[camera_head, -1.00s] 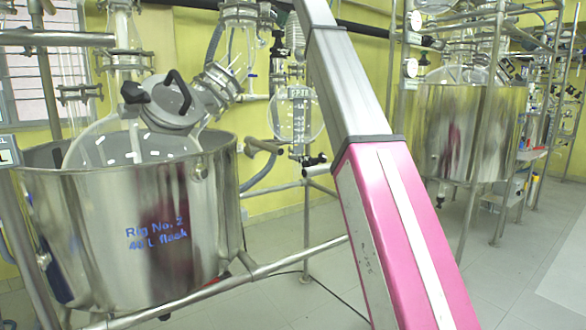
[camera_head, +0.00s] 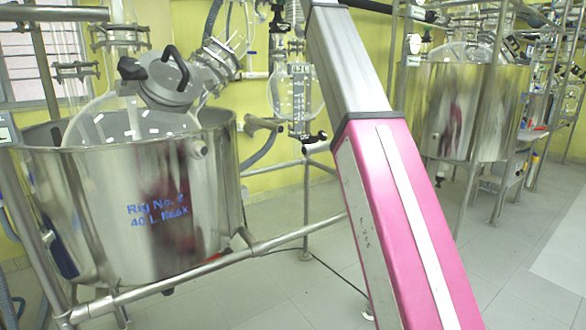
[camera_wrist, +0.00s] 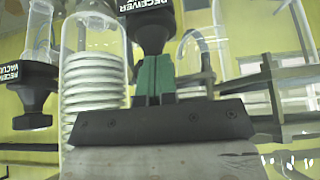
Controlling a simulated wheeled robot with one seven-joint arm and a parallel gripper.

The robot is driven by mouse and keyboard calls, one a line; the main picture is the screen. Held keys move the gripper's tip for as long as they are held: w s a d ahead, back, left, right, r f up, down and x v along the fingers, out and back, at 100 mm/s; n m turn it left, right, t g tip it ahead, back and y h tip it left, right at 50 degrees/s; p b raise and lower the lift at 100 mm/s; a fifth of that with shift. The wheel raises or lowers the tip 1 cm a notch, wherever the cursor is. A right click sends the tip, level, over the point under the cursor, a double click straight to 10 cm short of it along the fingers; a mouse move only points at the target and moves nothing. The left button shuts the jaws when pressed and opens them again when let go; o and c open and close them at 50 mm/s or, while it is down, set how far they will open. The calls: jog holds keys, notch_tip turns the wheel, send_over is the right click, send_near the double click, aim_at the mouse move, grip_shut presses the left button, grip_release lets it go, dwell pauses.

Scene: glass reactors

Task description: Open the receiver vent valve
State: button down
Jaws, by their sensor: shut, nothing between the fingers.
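In the wrist view, a black valve handle (camera_wrist: 148,28) with a label reading "RECEIVER" upside down is at the top centre. The rest of its label is cut off. My gripper (camera_wrist: 154,62) has green fingers closed together right below this handle. The fingertips meet or overlap the handle's lower end in the picture; I cannot tell whether they touch. A second black handle (camera_wrist: 33,100), labelled "RECEIVER VACUUM" upside down, is at the left. In the head view, a round glass receiver (camera_head: 293,92) hangs behind my arm; my gripper is out of that view.
A coiled glass condenser (camera_wrist: 93,85) stands left of my fingers. In the head view, a steel vessel (camera_head: 120,240) marked "Rig No. 2" is at the left, with a frame rail (camera_head: 220,258) before it. Another steel vessel (camera_head: 470,110) is at the right.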

jog(key=shift+w+d+f, duration=0.2)
jog(key=shift+d+f, duration=0.15)
jog(key=shift+d, duration=0.25)
jog(key=shift+w+d, duration=0.1)
jog(key=shift+w+d, duration=0.35)
jog(key=shift+s+d, duration=0.2)
notch_tip(320, 180, up, 6)
jog(key=shift+r, duration=0.25)
dwell(0.6)
jog(key=shift+s, duration=0.1)
